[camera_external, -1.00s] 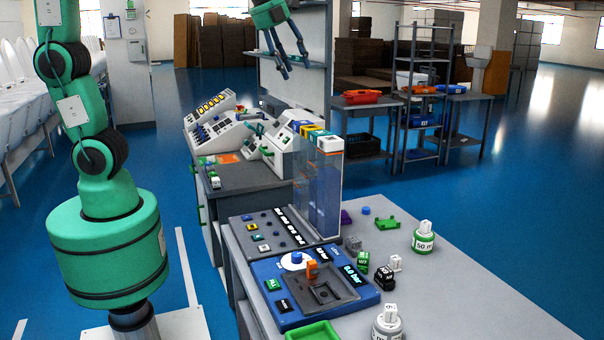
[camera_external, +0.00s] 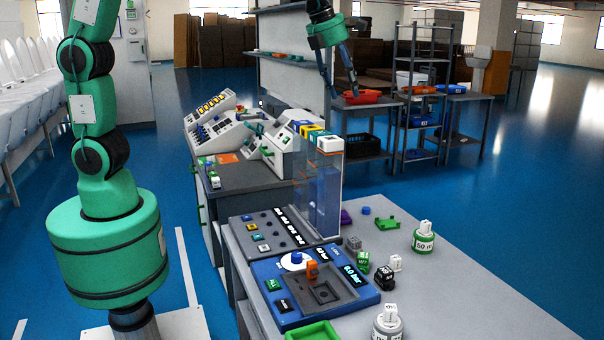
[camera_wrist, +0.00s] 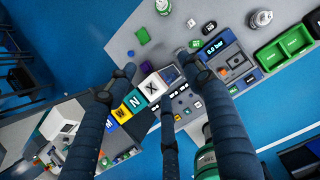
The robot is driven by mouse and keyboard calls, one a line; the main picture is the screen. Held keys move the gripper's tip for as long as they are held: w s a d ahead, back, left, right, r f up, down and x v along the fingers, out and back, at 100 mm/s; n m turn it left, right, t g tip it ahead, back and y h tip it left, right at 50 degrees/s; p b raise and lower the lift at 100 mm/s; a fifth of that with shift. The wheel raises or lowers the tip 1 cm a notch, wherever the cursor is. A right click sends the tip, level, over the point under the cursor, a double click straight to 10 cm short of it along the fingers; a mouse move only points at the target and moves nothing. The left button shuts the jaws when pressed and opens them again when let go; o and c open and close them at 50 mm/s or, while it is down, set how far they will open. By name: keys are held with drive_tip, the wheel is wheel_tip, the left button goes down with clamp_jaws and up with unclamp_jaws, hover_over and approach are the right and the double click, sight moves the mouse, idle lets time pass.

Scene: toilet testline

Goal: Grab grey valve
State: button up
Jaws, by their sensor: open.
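A small grey block (camera_external: 353,243), which looks like the grey valve, stands on the grey table behind the blue pressure panel in the external view. A green block (camera_external: 362,262), a black block (camera_external: 384,277) and a white block (camera_external: 395,262) stand close to it. My gripper (camera_external: 343,94) is open and empty, high above the table and the tall clear column. In the wrist view my gripper (camera_wrist: 157,70) has its fingers spread over lettered cubes (camera_wrist: 133,99). I cannot clearly make out the grey block there; a fingertip lies near that group of blocks.
The clear column (camera_external: 325,190) with lettered cubes on top rises beside the blocks. The blue panel (camera_external: 310,288) with an orange piece lies in front. A green bracket (camera_external: 387,223), a blue puck (camera_external: 366,211) and white-green bottle (camera_external: 424,238) stand around.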

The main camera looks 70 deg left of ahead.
approach(352, 240)
wheel_tip(352, 240, up, 3)
drive_tip(key=shift+s+a, duration=0.15)
drive_tip(key=shift+s, duration=0.35)
drive_tip(key=shift+f, duration=0.15)
drive_tip(key=shift+b+x, duration=1.25)
drive_tip(key=shift+x, duration=2.95)
drive_tip(key=shift+f, duration=0.1)
drive_tip(key=b+x, duration=0.1)
drive_tip(key=x, duration=0.2)
drive_tip(key=shift+f+b, duration=0.2)
drive_tip(key=shift+b, duration=0.15)
drive_tip(key=shift+x, duration=0.85)
drive_tip(key=shift+w+r, duration=0.1)
